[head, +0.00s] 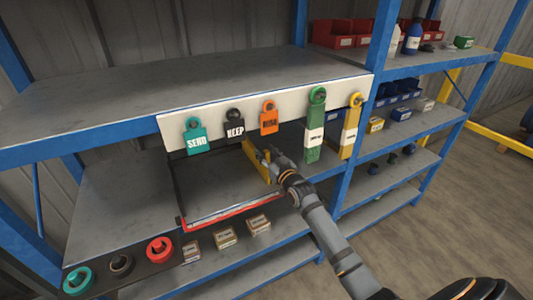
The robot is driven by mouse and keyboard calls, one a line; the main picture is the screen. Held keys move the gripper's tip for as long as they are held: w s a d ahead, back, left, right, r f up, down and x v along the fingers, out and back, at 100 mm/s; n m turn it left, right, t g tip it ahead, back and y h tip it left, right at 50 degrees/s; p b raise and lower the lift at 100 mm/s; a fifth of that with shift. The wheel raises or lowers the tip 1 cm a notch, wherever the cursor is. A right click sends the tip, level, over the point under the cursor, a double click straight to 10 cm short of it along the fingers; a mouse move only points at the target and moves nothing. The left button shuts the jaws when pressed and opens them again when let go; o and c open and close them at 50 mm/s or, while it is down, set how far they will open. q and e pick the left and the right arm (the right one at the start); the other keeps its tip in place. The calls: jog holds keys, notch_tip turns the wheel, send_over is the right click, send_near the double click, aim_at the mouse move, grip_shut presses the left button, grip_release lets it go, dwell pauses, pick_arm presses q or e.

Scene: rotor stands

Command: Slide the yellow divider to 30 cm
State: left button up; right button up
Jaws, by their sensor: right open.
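The yellow divider (255,163) stands in a dark shallow drawer (181,205) with a red front edge, on the middle shelf of the blue rack. My right gripper (264,156) is open at the divider's right side, close to its upper edge. My fingers and wrist hide part of the divider, and I cannot tell whether they touch it. No readable scale shows on the drawer. My left gripper is not in view.
A white strip (223,116) above the drawer carries hanging tags, including a teal one (196,140) and a green one (315,138). Small boxes (225,238) and coloured rings (160,249) sit below. A blue post (360,120) stands right of the drawer. The top shelf (170,85) is bare.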

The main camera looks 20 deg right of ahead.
jog(key=shift+s, duration=0.1)
jog(key=s, duration=1.1)
jog(key=shift+s+d, duration=0.2)
jog(key=shift+s, duration=0.2)
